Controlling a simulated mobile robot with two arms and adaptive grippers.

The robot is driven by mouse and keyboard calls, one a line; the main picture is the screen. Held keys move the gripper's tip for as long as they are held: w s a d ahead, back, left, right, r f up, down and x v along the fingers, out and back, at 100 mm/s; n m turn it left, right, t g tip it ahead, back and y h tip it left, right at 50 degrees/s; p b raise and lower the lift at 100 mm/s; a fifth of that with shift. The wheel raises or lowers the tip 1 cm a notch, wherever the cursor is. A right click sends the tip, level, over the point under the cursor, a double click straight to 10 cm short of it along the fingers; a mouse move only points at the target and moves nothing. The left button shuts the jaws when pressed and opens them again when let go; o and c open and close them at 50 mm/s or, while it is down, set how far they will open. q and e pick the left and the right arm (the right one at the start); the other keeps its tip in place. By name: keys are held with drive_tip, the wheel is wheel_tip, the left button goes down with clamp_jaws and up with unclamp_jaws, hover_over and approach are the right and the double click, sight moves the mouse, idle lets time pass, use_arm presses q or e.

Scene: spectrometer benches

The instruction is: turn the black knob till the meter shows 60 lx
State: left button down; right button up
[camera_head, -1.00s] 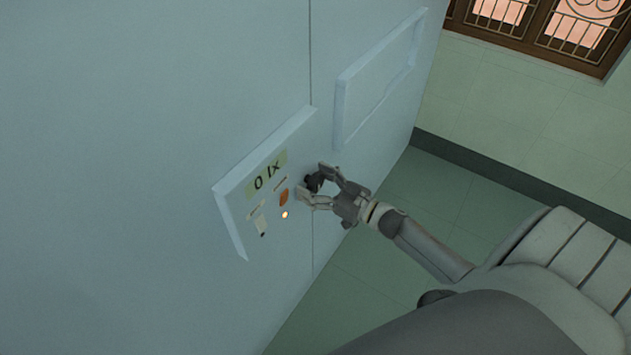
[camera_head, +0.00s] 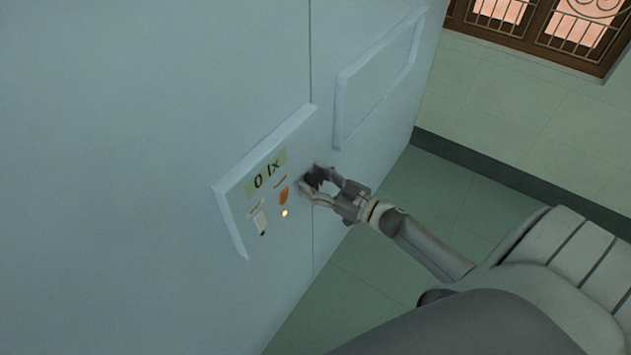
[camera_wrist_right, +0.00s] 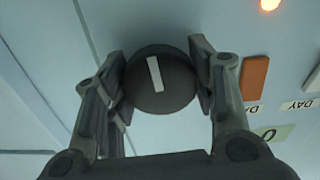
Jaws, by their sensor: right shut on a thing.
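The black knob (camera_wrist_right: 160,82) is round with a white pointer line, and sits on the panel between the fingers of my right gripper (camera_wrist_right: 162,80) in the right wrist view. The fingers are shut on it from both sides. In the head view my right gripper (camera_head: 316,182) covers most of the knob (camera_head: 315,178). The meter (camera_head: 267,174) on the panel reads 0 lx. It shows in part in the right wrist view (camera_wrist_right: 272,134). My left gripper is in neither view.
An empty raised frame (camera_head: 343,110) is on the wall above. Green floor is free at the right.

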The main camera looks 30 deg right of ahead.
drive_tip(key=n+b, duration=0.1)
drive_tip(key=n, duration=0.4)
drive_tip(key=shift+f, duration=0.1)
drive_tip(key=n+b, duration=0.2)
drive_tip(key=n, duration=0.3)
drive_tip(key=shift+n, duration=0.3)
drive_tip(key=n+b, duration=0.3)
drive_tip(key=n, duration=0.3)
drive_tip(key=shift+f, duration=0.1)
drive_tip(key=shift+n+b, duration=1.4)
drive_tip(key=shift+n, duration=1)
drive_tip(key=o, duration=1.1)
drive_tip(key=shift+r, duration=0.2)
